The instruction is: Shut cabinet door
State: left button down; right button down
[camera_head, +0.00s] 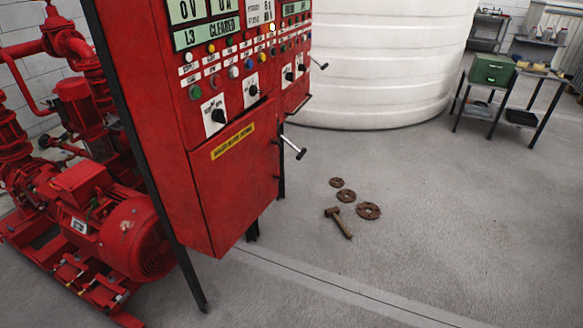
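A red control cabinet (150,90) stands on dark legs in the left middle of the head view. Its upper front carries displays, coloured buttons and black rotary switches. Below them is a red door panel (230,185) with a yellow label (232,142). Another lever (319,64) is further back. Neither of my grippers is in view.
Red pumps and a motor (130,235) stand left of the cabinet. A large white tank (380,60) is behind. The right foreground floor is clear.

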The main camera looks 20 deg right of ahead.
aim_at(236, 176)
jog(key=i+l, duration=0.1)
jog(key=l, duration=0.3)
jog(key=i+l, duration=0.15)
jog(key=l, duration=0.2)
jog(key=i+l, duration=0.1)
jog(key=l, duration=0.3)
jog(key=i+l+z, duration=0.1)
jog(key=l, duration=0.25)
jog(key=i+l, duration=0.15)
jog(key=l, duration=0.25)
